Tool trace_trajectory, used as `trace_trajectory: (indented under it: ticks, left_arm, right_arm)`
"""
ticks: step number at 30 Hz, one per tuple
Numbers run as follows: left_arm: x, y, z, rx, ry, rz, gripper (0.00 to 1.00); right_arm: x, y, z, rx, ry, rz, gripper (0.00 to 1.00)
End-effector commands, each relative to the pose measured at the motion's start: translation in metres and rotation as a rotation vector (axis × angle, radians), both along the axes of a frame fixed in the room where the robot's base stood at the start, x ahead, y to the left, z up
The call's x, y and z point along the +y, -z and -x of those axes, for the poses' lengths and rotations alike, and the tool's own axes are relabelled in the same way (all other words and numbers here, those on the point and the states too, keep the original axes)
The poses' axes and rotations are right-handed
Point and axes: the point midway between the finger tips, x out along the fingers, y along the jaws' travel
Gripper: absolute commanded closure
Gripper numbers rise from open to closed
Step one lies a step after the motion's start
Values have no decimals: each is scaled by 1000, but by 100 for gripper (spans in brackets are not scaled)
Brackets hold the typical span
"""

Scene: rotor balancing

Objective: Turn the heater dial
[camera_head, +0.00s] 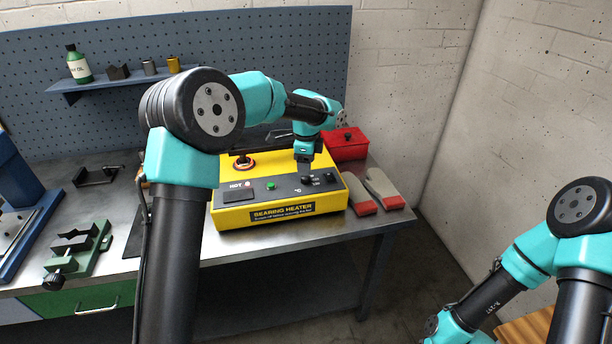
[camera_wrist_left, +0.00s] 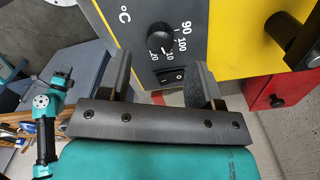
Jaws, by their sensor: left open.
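The bearing heater (camera_head: 232,213) is a yellow box with a dark sloped panel, standing on the metal bench. Its heater dial is a round black knob (camera_wrist_left: 160,37) with a number scale around it in the left wrist view. My left gripper (camera_wrist_left: 162,80) is open and empty. Its two fingers are apart below the knob in that view, around the switch area, and the knob stands clear ahead of their tips. In the head view the left gripper (camera_head: 304,168) is over the right part of the panel and partly hides the dial. My right gripper cannot be made out.
A bearing ring on a post (camera_head: 243,163) stands on the heater behind the panel. A red box (camera_head: 346,145) is behind right, and grey-red gloves (camera_head: 382,188) lie to the right. A green vise (camera_head: 80,250) is at left. The bench's right edge is close to the gloves.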

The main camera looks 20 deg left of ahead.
Motion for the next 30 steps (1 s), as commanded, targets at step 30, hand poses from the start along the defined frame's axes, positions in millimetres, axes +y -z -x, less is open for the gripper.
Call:
trace_trajectory:
  ticks: [30]
  left_arm:
    - [0,48,0,0,0,0,72]
  right_arm:
    - [0,0,0,0,0,0,100]
